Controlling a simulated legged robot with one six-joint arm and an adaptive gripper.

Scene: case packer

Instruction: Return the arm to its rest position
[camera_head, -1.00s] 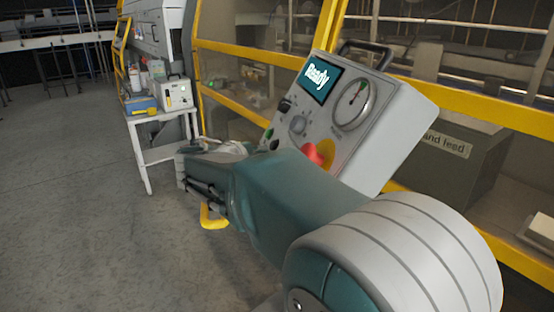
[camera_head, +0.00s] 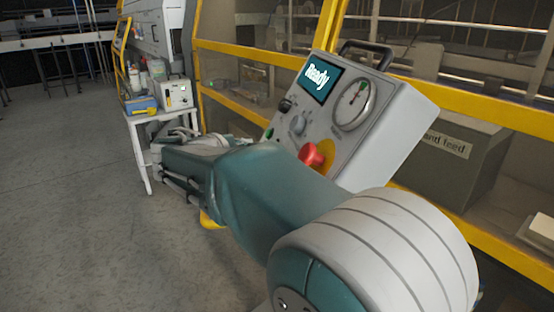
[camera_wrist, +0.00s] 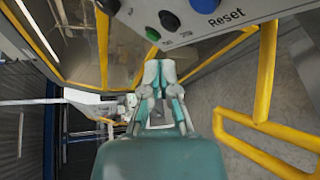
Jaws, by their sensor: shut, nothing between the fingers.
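My arm reaches from the lower right toward the middle left in the head view, in front of the control box. In the wrist view my gripper (camera_wrist: 158,72) is shut and empty, with its two fingertips together. It is apart from the control box (camera_wrist: 196,25), whose underside edge with a blue button marked "Reset" (camera_wrist: 206,4) shows above it. In the head view the control box (camera_head: 398,120) has a screen reading "Ready" (camera_head: 318,80), a dial gauge (camera_head: 354,104) and a red button (camera_head: 311,155). My arm hides the lower part of the box.
A white table (camera_head: 146,168) with a blue and yellow box (camera_head: 140,105) and an instrument (camera_head: 176,93) stands at the back left. Yellow frames with clear panels (camera_head: 250,82) run behind the box. A yellow rail (camera_wrist: 262,150) is near the floor. The grey floor (camera_head: 70,200) at left is clear.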

